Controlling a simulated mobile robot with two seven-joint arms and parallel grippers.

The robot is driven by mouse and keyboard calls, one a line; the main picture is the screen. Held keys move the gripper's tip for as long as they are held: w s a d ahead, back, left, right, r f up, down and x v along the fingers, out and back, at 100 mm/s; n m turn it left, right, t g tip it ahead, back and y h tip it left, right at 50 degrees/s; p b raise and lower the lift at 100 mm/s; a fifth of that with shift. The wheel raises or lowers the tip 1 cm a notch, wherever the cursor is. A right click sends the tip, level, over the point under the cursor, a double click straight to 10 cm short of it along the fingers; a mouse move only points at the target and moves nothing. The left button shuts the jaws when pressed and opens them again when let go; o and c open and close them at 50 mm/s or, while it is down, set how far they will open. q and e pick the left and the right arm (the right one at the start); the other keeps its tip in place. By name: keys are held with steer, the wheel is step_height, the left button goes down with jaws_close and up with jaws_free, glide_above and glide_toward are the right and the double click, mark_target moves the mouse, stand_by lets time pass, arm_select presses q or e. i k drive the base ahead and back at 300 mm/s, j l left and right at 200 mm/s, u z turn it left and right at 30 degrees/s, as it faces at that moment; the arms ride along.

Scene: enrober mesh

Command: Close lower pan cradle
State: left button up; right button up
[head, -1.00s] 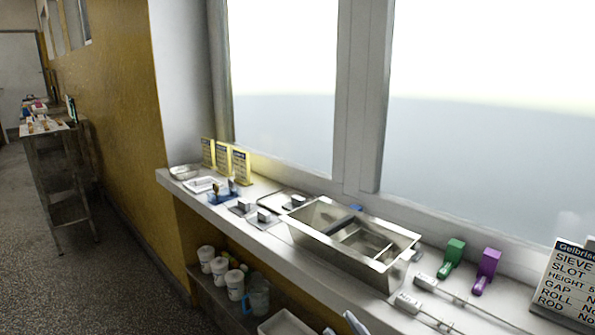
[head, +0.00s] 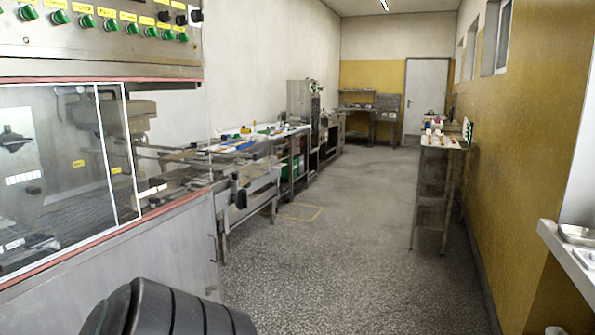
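The machine (head: 150,250) that looks like the enrober stands at the left, with a steel body and a clear window panel (head: 60,170) edged in red. Behind the window are a mesh belt and dark fittings. I cannot make out a lower pan cradle in this view. A black rounded part at the bottom left looks like one of my own arm links. Neither of my grippers is in view.
A control panel (head: 100,35) with green knobs tops the machine. A conveyor and benches (head: 290,150) run along the left wall. A narrow table (head: 440,145) stands at the right wall, with a windowsill (head: 570,250) nearer. The speckled floor between is clear.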

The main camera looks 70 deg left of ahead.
mark_target(250, 172)
steer(key=u, duration=2.4)
